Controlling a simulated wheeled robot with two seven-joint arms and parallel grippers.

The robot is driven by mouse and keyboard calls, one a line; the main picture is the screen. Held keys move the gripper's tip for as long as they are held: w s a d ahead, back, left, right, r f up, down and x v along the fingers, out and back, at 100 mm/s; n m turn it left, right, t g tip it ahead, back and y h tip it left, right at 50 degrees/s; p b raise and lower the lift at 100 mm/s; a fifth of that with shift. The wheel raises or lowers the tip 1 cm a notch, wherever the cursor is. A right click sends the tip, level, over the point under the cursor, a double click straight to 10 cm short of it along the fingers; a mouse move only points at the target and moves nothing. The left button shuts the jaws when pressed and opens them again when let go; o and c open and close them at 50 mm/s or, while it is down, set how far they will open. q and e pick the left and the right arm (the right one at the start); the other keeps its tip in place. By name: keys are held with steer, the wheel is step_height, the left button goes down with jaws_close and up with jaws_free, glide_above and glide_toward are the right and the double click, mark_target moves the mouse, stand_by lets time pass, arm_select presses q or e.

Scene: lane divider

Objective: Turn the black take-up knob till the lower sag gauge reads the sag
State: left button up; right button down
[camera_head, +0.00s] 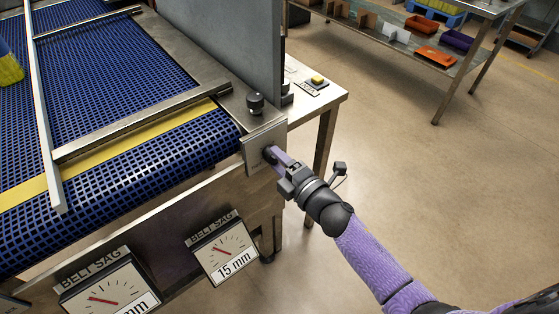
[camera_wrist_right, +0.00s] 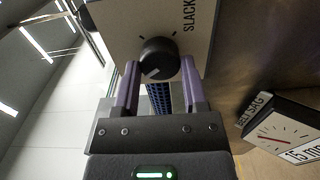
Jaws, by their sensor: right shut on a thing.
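The black take-up knob (camera_wrist_right: 157,60) sits on a pale plate (camera_head: 258,143) at the belt's near right corner. The plate bears the word SLACK in the right wrist view. My right gripper (camera_head: 273,157) is shut on this knob, with one purple finger on each side. A pale pointer line shows on the knob's face. A belt sag gauge (camera_head: 221,251) with a red needle and the label 15 mm hangs below the belt. It also shows in the right wrist view (camera_wrist_right: 284,137). A second belt sag gauge (camera_head: 108,288) is lower left, its number partly cut off. My left gripper is out of view.
Another black knob (camera_head: 255,103) stands on top of the frame, close to my right gripper. A grey upright panel (camera_head: 240,45) rises behind it. The blue belt (camera_head: 110,65) carries a pale divider rail (camera_head: 42,110). Open floor lies to the right.

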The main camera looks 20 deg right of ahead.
steer(key=shift+f, duration=0.1)
steer(key=shift+c, duration=0.7)
jaws_free()
steer(key=shift+s, duration=0.1)
steer(key=p+v, duration=0.1)
steer(key=v, duration=0.8)
steer(key=shift+s+d, duration=0.15)
steer(key=shift+s, duration=0.2)
